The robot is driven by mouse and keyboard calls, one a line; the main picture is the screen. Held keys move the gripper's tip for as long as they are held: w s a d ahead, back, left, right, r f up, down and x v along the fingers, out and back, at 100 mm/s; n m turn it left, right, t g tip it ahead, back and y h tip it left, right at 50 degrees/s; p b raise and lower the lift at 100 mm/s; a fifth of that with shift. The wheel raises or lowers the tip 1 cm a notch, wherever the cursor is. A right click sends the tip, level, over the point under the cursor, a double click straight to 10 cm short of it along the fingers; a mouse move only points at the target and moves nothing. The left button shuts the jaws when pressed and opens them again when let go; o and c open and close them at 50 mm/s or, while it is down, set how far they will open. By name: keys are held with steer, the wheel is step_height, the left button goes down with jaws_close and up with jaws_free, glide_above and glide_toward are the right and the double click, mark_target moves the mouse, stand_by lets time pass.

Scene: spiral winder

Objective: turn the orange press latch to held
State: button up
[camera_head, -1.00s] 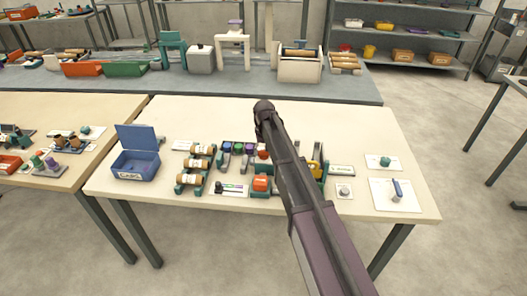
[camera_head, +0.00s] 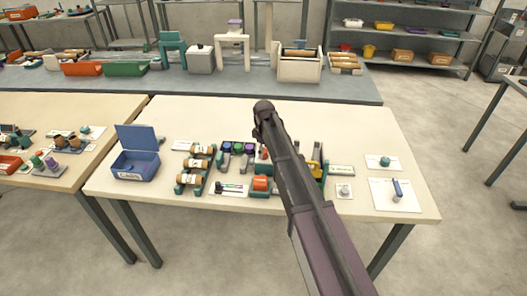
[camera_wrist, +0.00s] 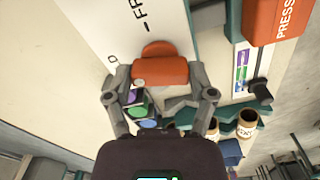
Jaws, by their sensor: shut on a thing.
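The orange latch (camera_wrist: 160,66) sits between the fingers of my gripper (camera_wrist: 160,76) in the wrist view. My gripper is shut on it. The latch lies over the edge of a white panel (camera_wrist: 105,30) with partly cut-off black lettering. In the head view only a small orange piece of the latch (camera_head: 265,152) shows beside my arm, which hides the rest and most of my gripper. A separate orange block marked PRESS (camera_wrist: 272,18) is at the upper right of the wrist view; it also stands in the head view (camera_head: 261,184).
Left of my arm are several brown rolls (camera_head: 194,163) on green stands and a blue open-lidded box (camera_head: 136,162). Right of it are a white card with a blue handle (camera_head: 397,190) and a green knob (camera_head: 385,161). The table's back strip is clear.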

steer(key=shift+n, duration=1.7)
steer(key=o, duration=1.1)
steer(key=shift+c, duration=0.2)
steer(key=shift+m, duration=0.3)
